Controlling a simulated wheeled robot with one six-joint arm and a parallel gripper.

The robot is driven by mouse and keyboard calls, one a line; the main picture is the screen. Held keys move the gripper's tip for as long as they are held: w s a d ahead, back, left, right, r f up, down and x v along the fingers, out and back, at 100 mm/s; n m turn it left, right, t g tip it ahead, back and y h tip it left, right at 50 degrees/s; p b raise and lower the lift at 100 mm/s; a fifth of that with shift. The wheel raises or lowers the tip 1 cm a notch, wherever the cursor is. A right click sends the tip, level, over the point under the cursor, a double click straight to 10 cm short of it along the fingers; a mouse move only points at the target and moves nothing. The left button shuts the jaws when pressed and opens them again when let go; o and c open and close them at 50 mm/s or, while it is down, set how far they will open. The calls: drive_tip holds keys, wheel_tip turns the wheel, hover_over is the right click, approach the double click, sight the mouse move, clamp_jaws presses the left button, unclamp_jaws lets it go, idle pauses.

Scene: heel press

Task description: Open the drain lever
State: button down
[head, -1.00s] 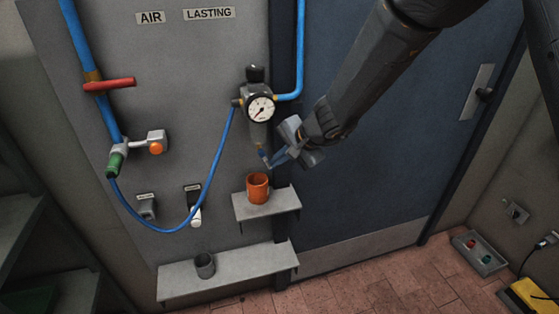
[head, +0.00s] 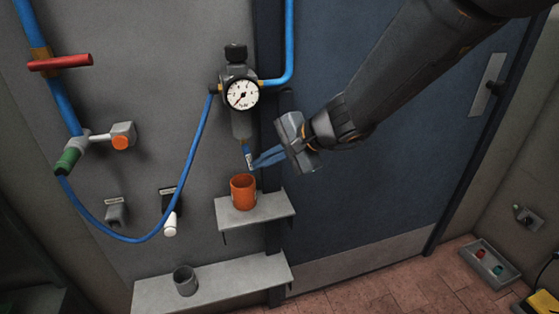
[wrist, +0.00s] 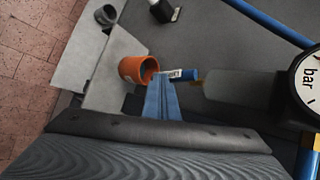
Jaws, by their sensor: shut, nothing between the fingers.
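The drain lever (head: 248,157) is a small blue handle with a pale label. It hangs down from the bottom of the grey filter bowl (head: 241,126), under the round pressure gauge (head: 242,94). In the wrist view the lever (wrist: 182,74) points away from the bowl, roughly in line with it. My gripper (head: 255,163) is shut and empty, its blue fingers reaching in from the right. The fingertips are right beside the lever; I cannot tell whether they touch it. In the wrist view the fingers (wrist: 160,84) hide part of what lies behind them.
An orange cup (head: 243,192) stands on the upper shelf (head: 270,207), just below the lever. A grey cup (head: 185,281) stands on the lower shelf (head: 230,280). A blue hose (head: 188,178) loops across the wall on the left. The blue door (head: 375,160) is behind my arm.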

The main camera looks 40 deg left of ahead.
drive_tip(key=shift+r, duration=0.1)
idle(0.3)
drive_tip(key=b+v, duration=0.2)
drive_tip(key=v, duration=1.2)
drive_tip(key=shift+s+d+f, duration=0.25)
drive_tip(key=shift+d+f, duration=0.05)
drive_tip(key=shift+d, duration=0.15)
